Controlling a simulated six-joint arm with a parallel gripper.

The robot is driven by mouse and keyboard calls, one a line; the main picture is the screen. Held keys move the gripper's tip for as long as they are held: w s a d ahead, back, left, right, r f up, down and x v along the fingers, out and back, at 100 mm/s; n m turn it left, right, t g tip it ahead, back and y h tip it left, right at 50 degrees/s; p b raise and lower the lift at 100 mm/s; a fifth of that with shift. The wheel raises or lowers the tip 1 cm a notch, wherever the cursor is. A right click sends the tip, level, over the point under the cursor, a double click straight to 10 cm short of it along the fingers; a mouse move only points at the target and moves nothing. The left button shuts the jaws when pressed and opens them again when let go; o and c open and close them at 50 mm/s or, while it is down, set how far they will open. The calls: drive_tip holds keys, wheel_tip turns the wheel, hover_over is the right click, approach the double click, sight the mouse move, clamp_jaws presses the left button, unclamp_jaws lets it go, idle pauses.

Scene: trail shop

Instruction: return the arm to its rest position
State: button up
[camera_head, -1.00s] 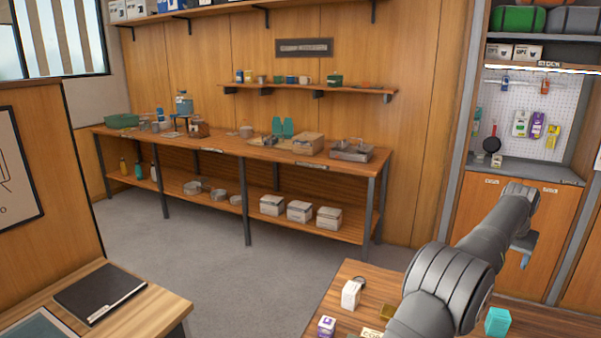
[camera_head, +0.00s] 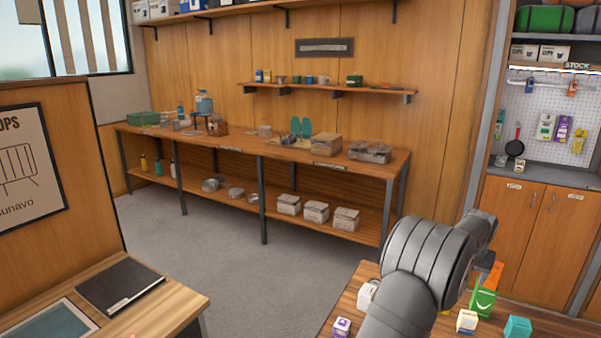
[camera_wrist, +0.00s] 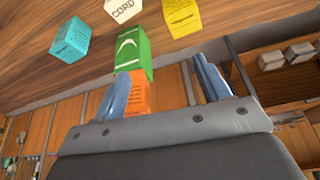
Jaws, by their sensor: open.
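My arm (camera_head: 425,262) reaches up from the bottom of the head view over the near table, and its wrist hides most of my gripper there. In the wrist view my gripper (camera_wrist: 160,84) shows its two blue fingers spread apart, with no object clasped between them. A green box (camera_wrist: 132,50) and an orange box (camera_wrist: 136,93) appear beyond the fingers. In the head view the green box (camera_head: 483,302) stands close to the wrist, with the orange box (camera_head: 494,277) behind it. I cannot tell the exact gap to them.
On the near table (camera_head: 345,309) stand a teal box (camera_head: 517,327), a small white box (camera_head: 467,321) and a purple-and-white box (camera_head: 341,327). A yellow box (camera_wrist: 182,17) shows in the wrist view. A desk (camera_head: 165,310) is at lower left; open floor (camera_head: 240,265) lies between.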

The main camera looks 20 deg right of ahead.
drive_tip(key=w+a+f+n, duration=0.1)
drive_tip(key=w+a+f, duration=0.7)
drive_tip(key=w, duration=0.4)
drive_tip(key=shift+a+f, duration=0.15)
drive_tip(key=shift+f, duration=0.3)
